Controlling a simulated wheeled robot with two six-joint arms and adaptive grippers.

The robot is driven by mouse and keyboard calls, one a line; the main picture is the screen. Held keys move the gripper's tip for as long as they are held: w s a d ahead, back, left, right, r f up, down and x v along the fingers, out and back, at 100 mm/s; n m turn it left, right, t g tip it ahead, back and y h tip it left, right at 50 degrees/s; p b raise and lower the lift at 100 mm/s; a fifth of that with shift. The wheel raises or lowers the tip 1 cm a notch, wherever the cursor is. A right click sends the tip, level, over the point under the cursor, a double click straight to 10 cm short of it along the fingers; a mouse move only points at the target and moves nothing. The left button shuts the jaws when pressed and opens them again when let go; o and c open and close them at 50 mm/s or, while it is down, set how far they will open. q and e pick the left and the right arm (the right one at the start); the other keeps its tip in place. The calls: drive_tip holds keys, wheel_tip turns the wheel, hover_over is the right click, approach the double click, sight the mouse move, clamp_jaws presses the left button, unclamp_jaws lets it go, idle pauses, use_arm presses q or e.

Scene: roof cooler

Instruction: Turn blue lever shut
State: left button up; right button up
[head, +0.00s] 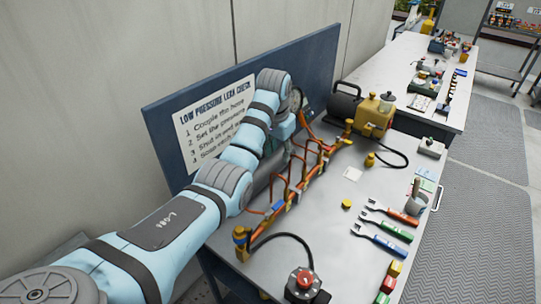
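An orange pipe manifold (318,171) with brass fittings and several small coloured valve parts runs diagonally along the bench's back edge. A small blue patch (280,209) shows on its near half; it is too small to tell whether it is the blue lever or how it is turned. My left arm reaches in from the lower left, and its wrist is up against the backboard. My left gripper (288,150) is behind the manifold's middle, mostly hidden by my own arm and the pipes. Its fingers and any contact cannot be made out. My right gripper is out of view.
A yellow-and-black pump (374,113) stands at the far end of the bench (335,220). A red-knobbed box (303,284) is at the near end. Several forked tools (385,228) lie at right. A blue backboard (320,55) with an instruction sheet rises behind.

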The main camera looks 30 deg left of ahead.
sight(277, 205)
use_arm(q)
drive_tip(key=s+d+f+g, duration=0.2)
drive_tip(key=s+d+g, duration=0.1)
drive_tip(key=s, duration=0.2)
drive_tip(key=shift+m+h, duration=0.3)
drive_tip(key=f+b, duration=0.1)
drive_tip(key=f, duration=0.3)
drive_tip(key=f+b, duration=0.1)
drive_tip(key=f, duration=0.4)
drive_tip(key=f+b, duration=0.1)
drive_tip(key=f, duration=0.3)
drive_tip(key=shift+w+a+f, duration=0.25)
drive_tip(key=shift+a+f, duration=0.1)
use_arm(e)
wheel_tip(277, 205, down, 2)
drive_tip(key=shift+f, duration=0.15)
use_arm(q)
drive_tip(key=shift+c, duration=0.6)
clamp_jaws()
